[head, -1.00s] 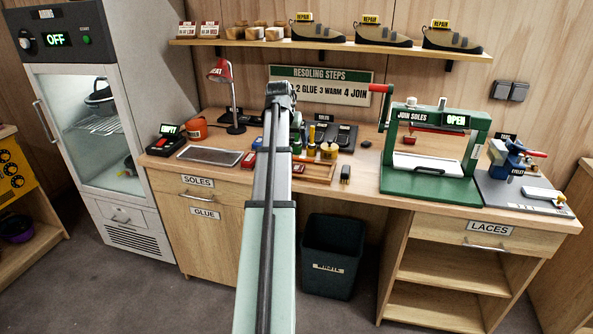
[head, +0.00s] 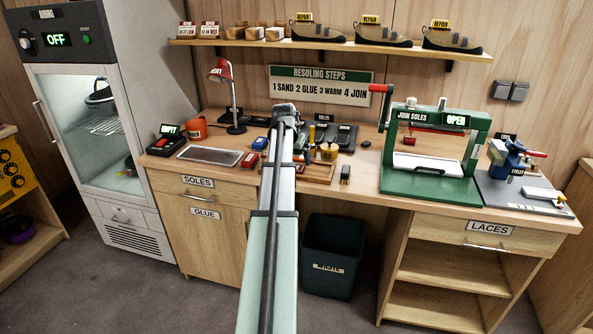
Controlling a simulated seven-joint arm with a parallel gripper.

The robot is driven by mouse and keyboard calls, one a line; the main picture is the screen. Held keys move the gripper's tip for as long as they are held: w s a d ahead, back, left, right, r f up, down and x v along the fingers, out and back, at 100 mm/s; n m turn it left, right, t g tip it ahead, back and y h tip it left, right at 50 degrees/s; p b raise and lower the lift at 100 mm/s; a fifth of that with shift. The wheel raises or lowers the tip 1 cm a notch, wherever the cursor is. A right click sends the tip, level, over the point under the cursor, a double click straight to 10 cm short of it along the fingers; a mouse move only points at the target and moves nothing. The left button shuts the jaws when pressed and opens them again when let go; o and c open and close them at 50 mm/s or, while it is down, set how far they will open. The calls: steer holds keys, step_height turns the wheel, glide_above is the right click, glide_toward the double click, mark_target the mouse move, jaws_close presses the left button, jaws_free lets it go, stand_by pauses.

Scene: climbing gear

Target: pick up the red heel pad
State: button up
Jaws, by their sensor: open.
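A small red block (head: 250,159) lies on the bench just left of my arm. It looks like a heel pad, but it is too small to be sure. Another red piece (head: 299,168) shows at the wooden tray, just right of my arm and partly hidden by it. My arm reaches up the middle of the head view and ends in a dark joint over the bench. My gripper and its fingers are hidden behind the arm, so I cannot see where they are relative to either red piece.
A wooden tray (head: 318,178) with small pots and bottles is right of my arm. A blue block (head: 261,143), a grey flat tray (head: 210,155) and a red lamp (head: 221,72) are left. The green press (head: 430,185) stands right, its display reading OPEN. A bin (head: 333,255) stands below.

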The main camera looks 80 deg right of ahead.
steer(key=shift+w+x, duration=0.15)
steer(key=shift+x, duration=1.2)
steer(key=shift+w+x, duration=0.2)
steer(key=shift+x, duration=1.2)
steer(key=c, duration=1.1)
